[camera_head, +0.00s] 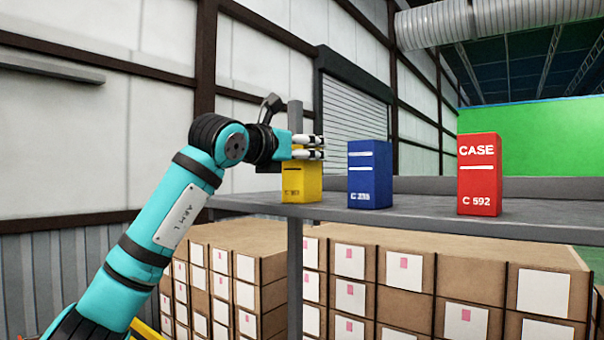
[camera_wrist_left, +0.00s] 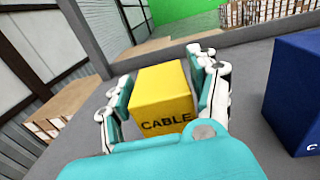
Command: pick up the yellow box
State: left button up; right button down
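The yellow box (camera_head: 302,182) stands upright on the grey shelf at the left of the row in the head view. My left gripper (camera_head: 308,147) reaches in from the left at its upper part, and the fingers hide some of it. In the left wrist view the yellow box (camera_wrist_left: 160,95), marked CABLE, lies between the two spread fingers. The right-hand finger is very close to its side; a narrow gap seems to show on the left. Firm contact cannot be made out. My right gripper is in neither view.
A blue box (camera_head: 370,174) stands just right of the yellow one; it also shows in the left wrist view (camera_wrist_left: 295,95). A red box (camera_head: 479,174) is farther right on the shelf (camera_head: 425,212). Stacked brown cartons (camera_head: 480,262) fill the space below.

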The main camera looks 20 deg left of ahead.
pick_arm(q)
jog(key=shift+w, duration=0.1)
jog(key=c, duration=0.9)
jog(key=shift+c, duration=0.2)
jog(key=shift+r, duration=0.1)
